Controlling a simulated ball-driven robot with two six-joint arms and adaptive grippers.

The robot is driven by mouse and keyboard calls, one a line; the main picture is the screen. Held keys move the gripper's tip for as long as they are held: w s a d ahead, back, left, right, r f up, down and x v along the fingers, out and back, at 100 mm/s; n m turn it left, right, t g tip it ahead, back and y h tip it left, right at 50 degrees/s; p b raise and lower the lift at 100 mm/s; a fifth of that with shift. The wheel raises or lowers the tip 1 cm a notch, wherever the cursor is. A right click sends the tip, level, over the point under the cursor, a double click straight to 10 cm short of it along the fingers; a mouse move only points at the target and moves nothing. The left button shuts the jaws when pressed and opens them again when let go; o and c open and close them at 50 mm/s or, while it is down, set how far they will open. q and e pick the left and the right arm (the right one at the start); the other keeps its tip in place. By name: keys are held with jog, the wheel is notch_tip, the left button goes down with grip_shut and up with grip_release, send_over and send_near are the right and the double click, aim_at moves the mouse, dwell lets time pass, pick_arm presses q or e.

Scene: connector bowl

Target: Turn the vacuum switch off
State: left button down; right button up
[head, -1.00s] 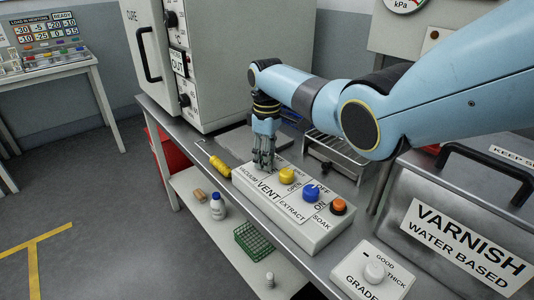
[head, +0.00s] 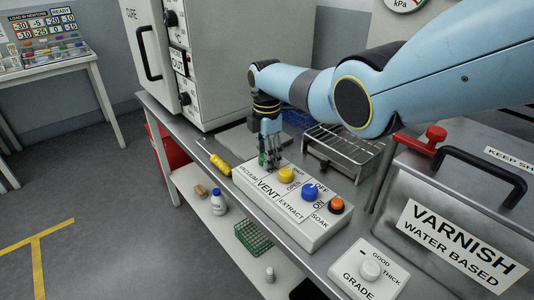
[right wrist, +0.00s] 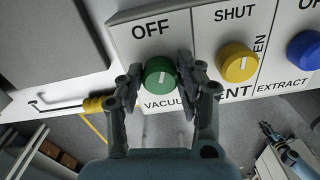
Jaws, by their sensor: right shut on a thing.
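The vacuum switch is a round green knob (right wrist: 159,76) with a white pointer mark, on the white control panel (right wrist: 210,22). In the right wrist view OFF is printed above it and VACUUM below it. The mark runs nearly level, not clearly toward OFF. My right gripper (right wrist: 159,84) is shut on the green knob, one finger on each side. In the head view my right gripper (head: 269,160) points down at the panel's far left end and partly covers the green knob (head: 262,160).
A yellow VENT knob (head: 286,175), a blue EXTRACT knob (head: 310,193) and an orange SOAK button (head: 336,205) sit along the same panel. A yellow-handled tool (head: 219,164) lies left of it. A wire rack (head: 342,150) and varnish tank (head: 465,220) stand right.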

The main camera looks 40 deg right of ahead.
jog(key=shift+w+n, duration=0.1)
jog(key=shift+n, duration=2.1)
jog(key=o, duration=1.1)
jog(key=shift+o, duration=0.2)
notch_tip(320, 180, up, 12)
jog(key=shift+f, duration=0.1)
